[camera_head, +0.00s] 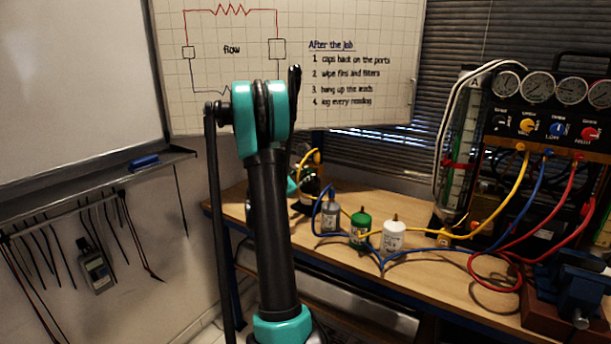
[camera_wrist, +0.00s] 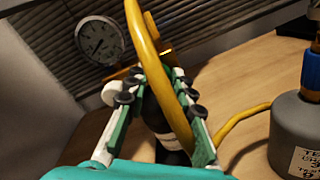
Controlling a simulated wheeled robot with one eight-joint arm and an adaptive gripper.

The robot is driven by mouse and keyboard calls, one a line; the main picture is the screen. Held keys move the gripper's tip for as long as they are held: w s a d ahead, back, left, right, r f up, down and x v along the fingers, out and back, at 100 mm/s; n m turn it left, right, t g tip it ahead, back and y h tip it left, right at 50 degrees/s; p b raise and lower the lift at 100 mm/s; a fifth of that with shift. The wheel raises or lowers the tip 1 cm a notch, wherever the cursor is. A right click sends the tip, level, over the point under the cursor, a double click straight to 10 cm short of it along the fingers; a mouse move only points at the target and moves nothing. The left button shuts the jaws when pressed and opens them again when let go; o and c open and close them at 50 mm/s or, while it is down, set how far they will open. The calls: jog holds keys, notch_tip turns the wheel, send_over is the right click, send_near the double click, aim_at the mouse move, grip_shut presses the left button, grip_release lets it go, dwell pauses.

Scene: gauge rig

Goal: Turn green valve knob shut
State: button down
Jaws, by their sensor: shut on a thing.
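My gripper (camera_wrist: 164,78) is shut at the brass valve fitting (camera_wrist: 133,82) above a dark cylinder (camera_wrist: 160,122) in the wrist view. The fingertips close at the green valve knob's place, but the yellow hose crosses in front and I cannot make out the knob's own outline. A round white pressure gauge (camera_wrist: 99,41) faces me just left of the fitting. In the head view the dark cylinder (camera_head: 309,190) stands on the bench just right of my arm. My arm hides most of the gripper there.
The yellow hose (camera_wrist: 147,45) arches close over the fingers. A grey canister (camera_wrist: 290,135) stands at right. On the wooden bench (camera_head: 345,268) are a green canister (camera_head: 361,228), a white canister (camera_head: 393,238), loose hoses and a gauge manifold (camera_head: 540,112). Blinds stand behind.

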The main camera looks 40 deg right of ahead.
jog(key=m, duration=0.4)
jog(key=shift+m, duration=0.3)
jog(key=m, duration=0.4)
jog(key=shift+f, duration=0.1)
dwell(0.4)
jog(key=c, duration=1.3)
grip_release()
jog(key=v, duration=1.2)
